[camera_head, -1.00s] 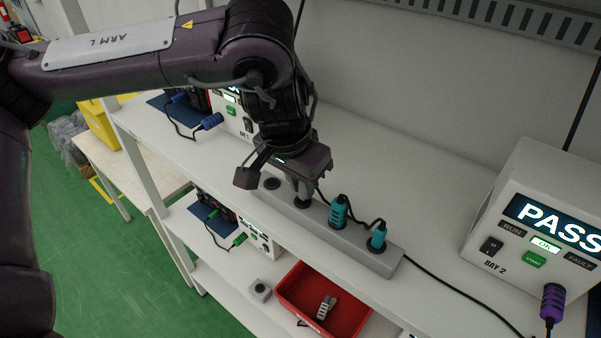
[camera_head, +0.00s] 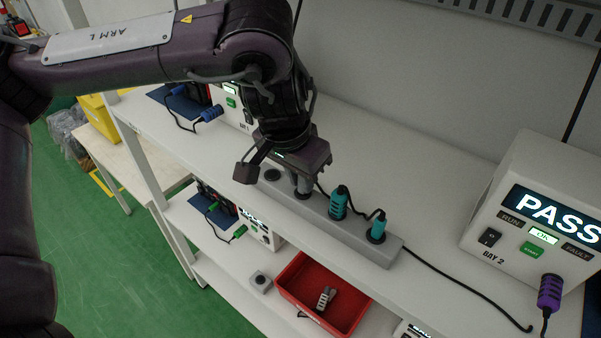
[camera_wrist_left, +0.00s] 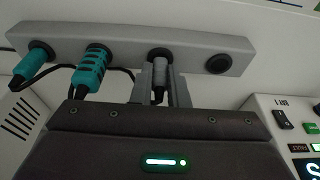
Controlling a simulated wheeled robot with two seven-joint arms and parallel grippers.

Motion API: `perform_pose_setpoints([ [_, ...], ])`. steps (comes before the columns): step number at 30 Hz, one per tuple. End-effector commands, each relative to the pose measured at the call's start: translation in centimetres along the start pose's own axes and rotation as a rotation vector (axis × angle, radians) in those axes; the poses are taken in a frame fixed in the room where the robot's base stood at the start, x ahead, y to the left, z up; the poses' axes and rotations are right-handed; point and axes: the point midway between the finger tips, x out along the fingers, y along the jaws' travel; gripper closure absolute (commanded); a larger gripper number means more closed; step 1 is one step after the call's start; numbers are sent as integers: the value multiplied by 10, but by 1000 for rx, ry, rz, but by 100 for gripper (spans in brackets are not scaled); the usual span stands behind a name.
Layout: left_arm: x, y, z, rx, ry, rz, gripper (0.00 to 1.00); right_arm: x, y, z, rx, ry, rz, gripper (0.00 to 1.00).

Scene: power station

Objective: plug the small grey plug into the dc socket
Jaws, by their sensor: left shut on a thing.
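A long grey socket strip (camera_head: 345,238) lies along the front of the upper shelf; it also shows in the wrist view (camera_wrist_left: 115,42). My left gripper (camera_head: 303,190) points down at the strip and is shut on a small grey plug (camera_wrist_left: 161,72). The plug's end is at a round black socket (camera_wrist_left: 159,54); I cannot tell if it is fully seated. Two teal plugs (camera_head: 338,203) (camera_head: 377,228) sit in neighbouring sockets. The end socket (camera_wrist_left: 219,64) beside the held plug is empty. My right gripper is not in view.
A white unit (camera_head: 530,215) showing PASS, with a purple plug (camera_head: 549,293), stands right. Another unit with a blue plug (camera_head: 210,113) is at the left. A red tray (camera_head: 347,318) with a grey connector (camera_head: 326,298) sits below. The shelf behind the strip is clear.

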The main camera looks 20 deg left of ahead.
Motion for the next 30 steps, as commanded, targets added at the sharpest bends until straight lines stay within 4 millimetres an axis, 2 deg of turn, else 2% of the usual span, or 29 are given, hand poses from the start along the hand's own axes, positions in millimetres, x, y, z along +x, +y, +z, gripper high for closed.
perform_pose_setpoints([
  [20, 2, 0, 1, 0, 1, 0, 100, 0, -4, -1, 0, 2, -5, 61],
  [21, 2, 0, 1, 0, 1, 0, 84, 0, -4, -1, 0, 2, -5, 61],
  [25, 2, 0, 1, 0, 1, 0, 66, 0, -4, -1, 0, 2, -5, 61],
  [27, 2, 0, 1, 0, 1, 0, 61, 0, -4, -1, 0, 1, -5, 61],
  [30, 2, 0, 1, 0, 1, 0, 61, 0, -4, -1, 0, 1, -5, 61],
])
